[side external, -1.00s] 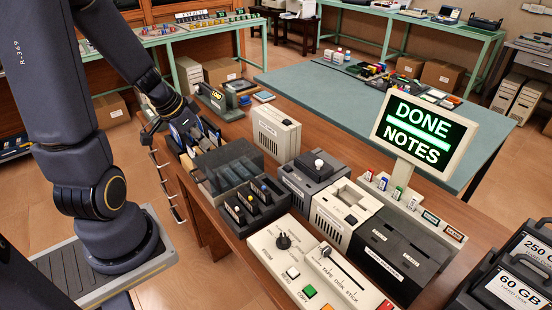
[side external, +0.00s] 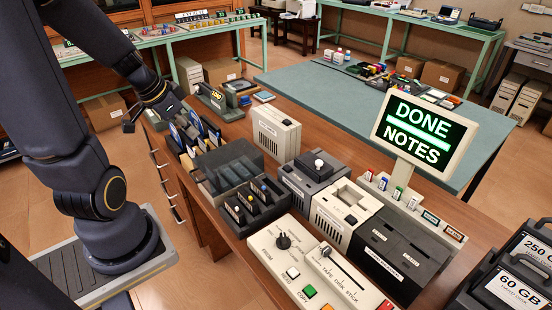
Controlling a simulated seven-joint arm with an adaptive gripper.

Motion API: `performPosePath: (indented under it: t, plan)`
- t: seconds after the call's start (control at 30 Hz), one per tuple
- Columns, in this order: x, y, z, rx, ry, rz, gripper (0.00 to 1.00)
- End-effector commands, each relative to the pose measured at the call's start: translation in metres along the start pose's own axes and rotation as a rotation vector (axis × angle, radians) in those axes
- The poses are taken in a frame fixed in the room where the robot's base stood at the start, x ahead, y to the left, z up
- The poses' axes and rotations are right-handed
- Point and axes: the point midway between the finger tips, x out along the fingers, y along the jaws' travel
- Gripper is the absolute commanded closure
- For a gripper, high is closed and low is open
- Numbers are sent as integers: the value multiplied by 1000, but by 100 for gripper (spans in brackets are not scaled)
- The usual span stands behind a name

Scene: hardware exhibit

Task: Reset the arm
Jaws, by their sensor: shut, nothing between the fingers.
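My gripper (side external: 133,121) is shut and empty. It is raised at the left, above the left edge of the wooden desk (side external: 225,243) and beyond the row of upright disks in the rack (side external: 190,132). It is apart from the rack. My arm comes down from the upper left, with its base on a grey platform at the lower left.
On the desk stand a dark slotted box (side external: 228,165), a beige drive (side external: 276,133), a control panel (side external: 284,262) with a knob and buttons, and dark and beige machines (side external: 345,213). A teal table (side external: 290,85) stands behind. Open floor shows at the left.

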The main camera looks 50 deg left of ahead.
Motion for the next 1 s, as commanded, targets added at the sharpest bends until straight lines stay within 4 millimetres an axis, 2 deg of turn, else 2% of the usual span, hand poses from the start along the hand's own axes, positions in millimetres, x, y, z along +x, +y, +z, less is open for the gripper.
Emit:
performPosePath:
  t: [0.03,0.2,0.37,0.47,0.57,0.63,0.7,0.8,0.9,1.0]
  plan:
    - [-13,-1,-2,3,8,-7,100]
    - [-46,-1,-1,-1,3,-5,100]
    - [-63,0,-1,3,2,-1,100]
    - [-66,10,-9,49,8,15,100]
    - [-69,42,-31,198,39,40,100]
    - [-74,76,-44,345,56,62,100]
    - [-81,111,-49,437,65,79,100]
    - [-94,154,-45,481,71,88,100]
    - [-103,176,-36,429,73,73,100]
    - [-108,181,-29,314,69,44,100]
